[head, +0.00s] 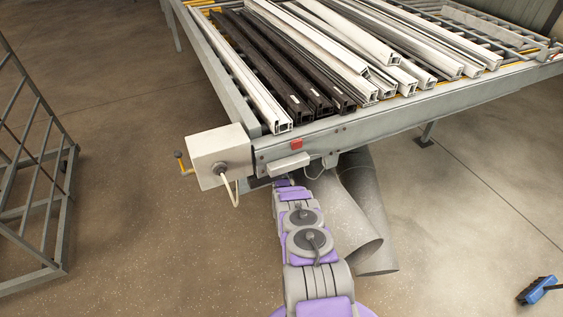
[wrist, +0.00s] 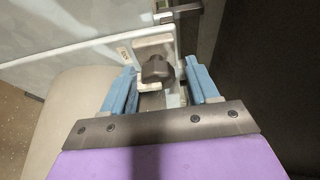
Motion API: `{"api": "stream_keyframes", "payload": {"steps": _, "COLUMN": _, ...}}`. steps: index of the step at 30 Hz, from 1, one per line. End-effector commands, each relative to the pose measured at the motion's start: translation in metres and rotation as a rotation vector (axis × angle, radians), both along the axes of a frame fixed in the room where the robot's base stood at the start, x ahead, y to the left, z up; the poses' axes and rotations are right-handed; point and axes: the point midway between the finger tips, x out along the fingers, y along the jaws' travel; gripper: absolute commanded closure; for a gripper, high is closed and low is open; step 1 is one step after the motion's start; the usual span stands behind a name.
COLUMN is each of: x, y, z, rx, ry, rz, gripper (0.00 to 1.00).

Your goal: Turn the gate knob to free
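A dark, rounded knob (wrist: 156,69) sits on a pale plate (wrist: 133,48) in the wrist view, and I take it to be the gate knob. My gripper (wrist: 163,85) is open, with one blue finger to the left of the knob and one to the right. Gaps show on both sides, so the fingers do not look closed on it. I cannot tell how deep the knob sits between them. In the head view my arm reaches to the bench's front edge, and the knob and fingers are hidden there.
The bench (head: 400,115) carries several white and dark profiles. A grey box (head: 216,153) with a crank is at its left corner. Large grey ducts (head: 352,213) lie right of my arm. A metal rack (head: 62,215) stands left. A blue brush (head: 538,289) lies front right.

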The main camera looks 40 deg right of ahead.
Motion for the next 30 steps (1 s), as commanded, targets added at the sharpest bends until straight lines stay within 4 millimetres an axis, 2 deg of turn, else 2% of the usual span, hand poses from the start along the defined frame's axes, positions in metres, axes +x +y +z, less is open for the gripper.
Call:
{"api": "stream_keyframes", "payload": {"steps": 2, "x": -0.0009, "y": -0.0027, "z": -0.0019, "rx": 0.003, "ry": 0.001, "rz": -0.001, "gripper": 0.47}}
{"api": "stream_keyframes", "payload": {"steps": 15, "x": -0.0015, "y": -0.0048, "z": -0.0028, "rx": 0.005, "ry": 0.001, "rz": -0.004, "gripper": 0.88}}
{"api": "stream_keyframes", "payload": {"steps": 23, "x": -0.0018, "y": -0.0042, "z": -0.0027, "rx": -0.023, "ry": 0.006, "rz": -0.003, "gripper": 0.88}}
{"api": "stream_keyframes", "payload": {"steps": 30, "x": -0.0014, "y": -0.0028, "z": -0.0055, "rx": -0.143, "ry": 0.037, "rz": -0.002, "gripper": 0.88}}
